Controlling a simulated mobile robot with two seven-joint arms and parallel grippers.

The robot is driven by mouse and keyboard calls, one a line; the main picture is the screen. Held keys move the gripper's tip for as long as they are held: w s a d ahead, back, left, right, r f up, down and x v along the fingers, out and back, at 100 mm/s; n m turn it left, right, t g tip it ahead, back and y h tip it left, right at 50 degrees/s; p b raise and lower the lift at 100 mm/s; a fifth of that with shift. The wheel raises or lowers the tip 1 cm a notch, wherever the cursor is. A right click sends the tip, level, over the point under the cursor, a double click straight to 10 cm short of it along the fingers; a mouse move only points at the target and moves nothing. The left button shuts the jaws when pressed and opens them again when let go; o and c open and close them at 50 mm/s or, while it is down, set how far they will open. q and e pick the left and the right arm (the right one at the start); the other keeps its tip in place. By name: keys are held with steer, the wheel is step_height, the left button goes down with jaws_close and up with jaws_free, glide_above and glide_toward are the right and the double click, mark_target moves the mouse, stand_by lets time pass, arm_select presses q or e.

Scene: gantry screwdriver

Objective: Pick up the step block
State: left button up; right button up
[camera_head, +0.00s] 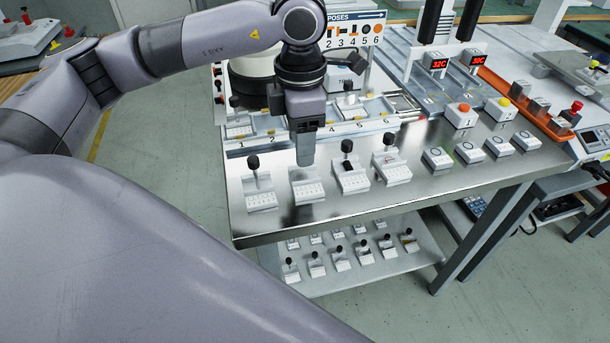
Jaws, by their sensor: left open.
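Several white blocks with black-knobbed stems stand in a row along the front of the metal table. From left to right there is a first block (261,199), a second block (307,191), a third block (351,181) and a fourth block (394,173). I cannot tell by shape which is the step block. My left gripper (306,160) points down directly over the second block, fingers low near its top. It hides that block's stem and knob. I see nothing held in it. My right gripper is out of view.
Behind the row is a numbered rack (345,128). Switch boxes with an orange button (463,108) and several round-marked white boxes (470,152) stand to the right. A lower shelf (350,278) holds more small blocks. Bare metal (400,205) lies along the table's front edge.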

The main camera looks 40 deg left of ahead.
mark_target(306, 173)
arm_select(q)
step_height(306, 173, down, 2)
steer(key=shift+f, duration=0.3)
jaws_close()
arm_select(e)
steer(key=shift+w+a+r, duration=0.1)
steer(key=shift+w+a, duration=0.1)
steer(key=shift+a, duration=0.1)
